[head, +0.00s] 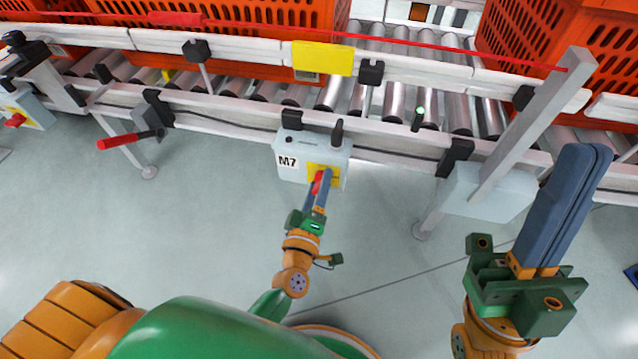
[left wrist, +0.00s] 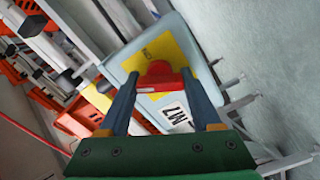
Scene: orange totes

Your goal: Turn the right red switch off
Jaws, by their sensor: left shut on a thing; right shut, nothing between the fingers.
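A light grey box marked M7 (head: 300,146) is mounted on the front of the conveyor. It carries a red switch (head: 317,181) on a yellow plate (head: 333,171). My left gripper (head: 321,184) is shut on this red switch. In the left wrist view the red switch (left wrist: 162,78) sits between both fingers in front of the yellow plate (left wrist: 178,55). The switch's exact turn angle is hard to tell. Another red switch (head: 15,120) is on a grey box at the far left. My right gripper (head: 590,150) is shut and empty, raised at the right.
The roller conveyor (head: 395,90) runs across the back with orange totes (head: 230,12) on it. A red handle (head: 115,143) juts out left of the M7 box. A slanted grey post (head: 535,120) and a pale box (head: 485,192) stand near my right gripper. The floor in front is clear.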

